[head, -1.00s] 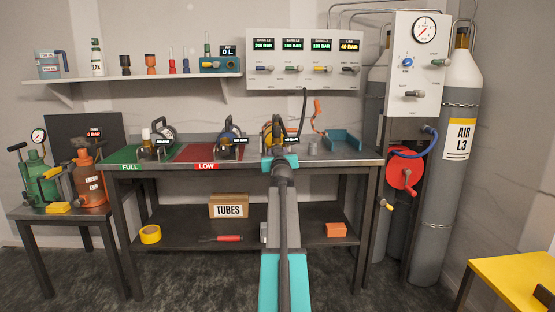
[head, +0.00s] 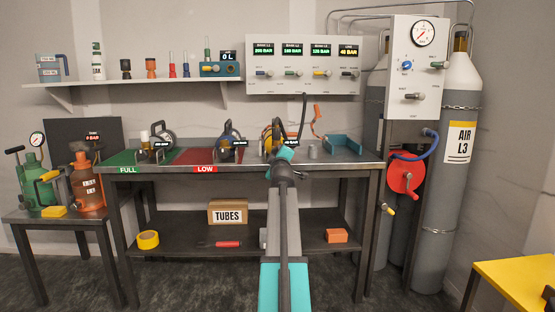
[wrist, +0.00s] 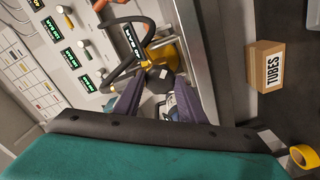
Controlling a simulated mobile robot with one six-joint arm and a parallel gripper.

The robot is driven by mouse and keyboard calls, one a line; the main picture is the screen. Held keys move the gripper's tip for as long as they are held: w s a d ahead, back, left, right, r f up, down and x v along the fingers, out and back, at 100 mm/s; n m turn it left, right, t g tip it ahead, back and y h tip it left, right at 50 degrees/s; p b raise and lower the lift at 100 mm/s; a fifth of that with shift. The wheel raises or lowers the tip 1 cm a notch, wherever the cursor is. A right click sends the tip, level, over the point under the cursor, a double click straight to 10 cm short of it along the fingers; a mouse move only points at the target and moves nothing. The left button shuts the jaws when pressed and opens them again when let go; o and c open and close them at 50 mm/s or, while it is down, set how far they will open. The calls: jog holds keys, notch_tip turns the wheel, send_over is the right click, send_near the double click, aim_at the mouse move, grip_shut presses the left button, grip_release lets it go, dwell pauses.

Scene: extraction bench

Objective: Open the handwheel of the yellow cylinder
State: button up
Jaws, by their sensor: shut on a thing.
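The yellow cylinder (head: 268,140) lies on the bench top, partly hidden behind my arm. It shows in the wrist view (wrist: 169,54) below a black hose loop, with a tag whose number is hard to read. Its handwheel (wrist: 159,77) is a dark round knob with a pale mark, facing my gripper. My gripper (wrist: 157,90) has one purple-grey finger on each side of the knob and is shut on it. In the head view my gripper (head: 283,157) is at the bench's front edge, in front of the cylinder; the handwheel is hidden there.
A blue tray (head: 345,144) is on the right. The gauge panel (head: 305,82) hangs above. A TUBES box (head: 228,212) is on the lower shelf.

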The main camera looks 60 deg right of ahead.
jog(key=shift+n+b, duration=0.95)
jog(key=shift+n, duration=3.05)
jog(key=o, duration=1)
jog(key=shift+o, duration=0.2)
jog(key=shift+s+a, duration=0.1)
jog(key=p+v, duration=0.4)
jog(key=v, duration=0.9)
jog(key=shift+s+a, duration=0.2)
jog(key=shift+a, duration=0.05)
